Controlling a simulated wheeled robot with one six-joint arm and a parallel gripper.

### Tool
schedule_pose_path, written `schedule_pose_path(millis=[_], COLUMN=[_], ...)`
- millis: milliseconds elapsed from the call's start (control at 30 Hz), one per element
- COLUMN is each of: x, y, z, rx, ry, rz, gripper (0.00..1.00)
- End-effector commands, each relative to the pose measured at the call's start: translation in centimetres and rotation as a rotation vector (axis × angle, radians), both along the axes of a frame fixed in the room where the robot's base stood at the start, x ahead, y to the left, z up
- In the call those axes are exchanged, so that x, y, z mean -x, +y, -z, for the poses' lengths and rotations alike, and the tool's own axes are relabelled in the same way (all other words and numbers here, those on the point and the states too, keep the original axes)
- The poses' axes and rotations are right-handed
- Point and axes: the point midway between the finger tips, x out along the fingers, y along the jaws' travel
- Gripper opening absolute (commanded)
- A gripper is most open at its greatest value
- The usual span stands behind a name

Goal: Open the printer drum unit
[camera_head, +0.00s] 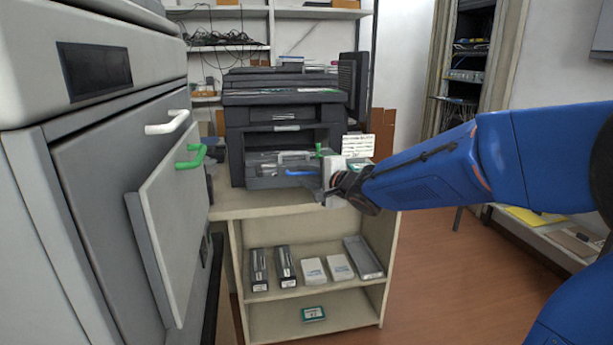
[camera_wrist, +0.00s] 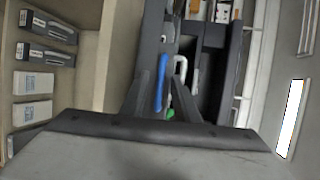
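The dark printer (camera_head: 285,97) stands on top of the shelf unit, its lower front section open. In that opening are a blue handle (camera_head: 301,173), a white handle (camera_head: 293,155) and a small green part (camera_head: 318,150). My gripper (camera_head: 322,177) is at the printer's front right, close to the blue handle. In the wrist view my gripper (camera_wrist: 166,82) has two dark fingers apart, with the blue handle (camera_wrist: 160,82) showing between them. The white handle (camera_wrist: 181,67) shows nearby. Contact with the blue handle cannot be made out. Which part is the drum unit is unclear.
The floor (camera_head: 445,270) at right is clear.

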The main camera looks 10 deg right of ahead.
Motion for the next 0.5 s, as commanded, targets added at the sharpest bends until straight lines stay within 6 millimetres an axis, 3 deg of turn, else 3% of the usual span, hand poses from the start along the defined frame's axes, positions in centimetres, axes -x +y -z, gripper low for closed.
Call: schedule_pose_path(millis=[333,500], x=[0.2,1.5], y=[-0.1,-0.7], z=[-0.2,-0.5], rx=[0.000,0.000], ry=[-0.002,-0.003], rz=[-0.001,0.000], gripper=[0.28,0.28])
